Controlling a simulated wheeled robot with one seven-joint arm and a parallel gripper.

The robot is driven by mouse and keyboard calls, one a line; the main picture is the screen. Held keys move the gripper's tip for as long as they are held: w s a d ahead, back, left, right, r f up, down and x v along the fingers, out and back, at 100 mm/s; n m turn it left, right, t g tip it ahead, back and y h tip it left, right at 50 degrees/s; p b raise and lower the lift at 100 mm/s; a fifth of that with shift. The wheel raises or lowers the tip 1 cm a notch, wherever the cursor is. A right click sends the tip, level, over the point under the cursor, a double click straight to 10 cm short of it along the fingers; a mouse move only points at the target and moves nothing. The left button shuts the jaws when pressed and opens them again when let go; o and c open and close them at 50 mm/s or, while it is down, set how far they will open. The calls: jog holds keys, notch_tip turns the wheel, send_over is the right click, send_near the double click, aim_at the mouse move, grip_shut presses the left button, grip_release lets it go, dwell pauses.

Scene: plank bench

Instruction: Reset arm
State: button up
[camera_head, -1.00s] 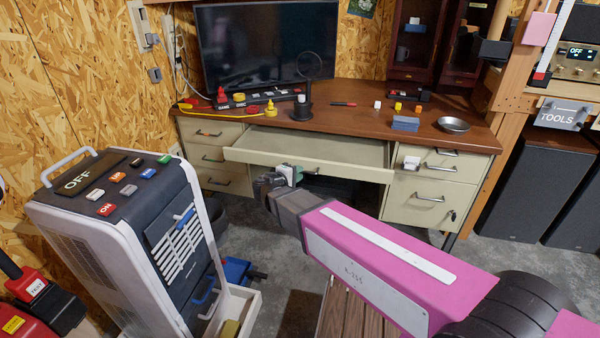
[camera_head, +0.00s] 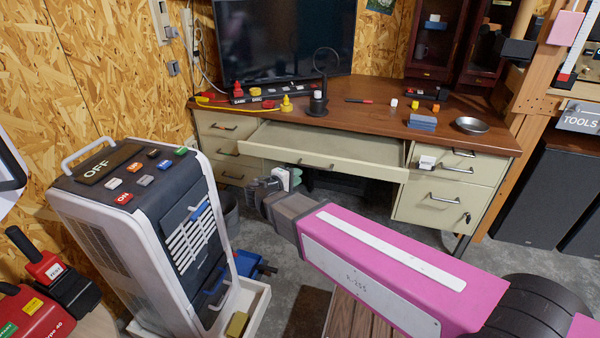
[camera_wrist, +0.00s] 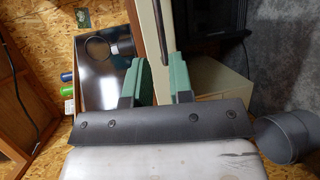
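My gripper (camera_head: 287,179) is at the end of my pink arm, stretched forward in front of the desk's middle drawer (camera_head: 330,146), which stands pulled out. In the wrist view the two green finger pads (camera_wrist: 158,82) are apart with a gap between them and nothing held. The pale drawer edge shows beyond the fingers in that view. In the head view the gripper sits just below the drawer front; whether it touches the drawer I cannot tell.
The brown desk (camera_head: 370,116) holds a monitor (camera_head: 285,45), a blue block (camera_head: 422,122) and a metal bowl (camera_head: 471,125). A white and black cooler unit (camera_head: 150,235) stands close on the left. Red tools (camera_head: 35,310) lie at lower left. Concrete floor shows between the cooler and the desk.

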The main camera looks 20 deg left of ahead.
jog(key=w+d+f+m+g, duration=0.2)
jog(key=d+f+g, duration=0.1)
jog(key=d, duration=0.5)
jog(key=w+d+f+m+g+h, duration=0.1)
jog(key=w+d+f+m+g, duration=0.15)
jog(key=d, duration=0.55)
jog(key=w+d+f+m+g, duration=0.2)
jog(key=d+g, duration=0.1)
jog(key=d, duration=0.5)
jog(key=s+d+f+m+g+y, duration=0.2)
jog(key=d+m+g+y, duration=0.1)
jog(key=d, duration=0.8)
jog(key=s+d+f+m+g+y, duration=0.2)
jog(key=s+d+m+g+y, duration=0.1)
jog(key=d, duration=0.8)
jog(key=shift+f+m+y, duration=0.3)
jog(key=shift+m+y, duration=0.3)
jog(key=shift+m, duration=0.25)
